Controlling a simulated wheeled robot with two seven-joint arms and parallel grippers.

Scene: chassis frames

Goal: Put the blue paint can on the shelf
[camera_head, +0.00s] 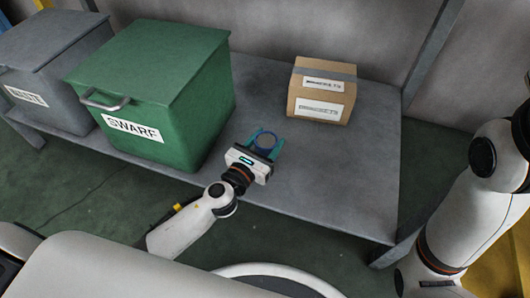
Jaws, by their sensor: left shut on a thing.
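The blue paint can (266,140) shows as a small round top with a dull lid, between the fingers of my left gripper (264,144). My left gripper is shut on the can. It is over the grey shelf (340,190), right of the green bin and in front of the cardboard box. The can's lower part is hidden by the gripper, so I cannot tell whether it touches the shelf. My right arm is at the right edge of the view; its gripper is not in view.
A green bin marked SWARF (190,85) stands left of the can, with a grey bin (45,60) beyond it. A cardboard box (322,92) stands behind the can. A grey upright (430,50) rises at the right. The shelf's right part is clear.

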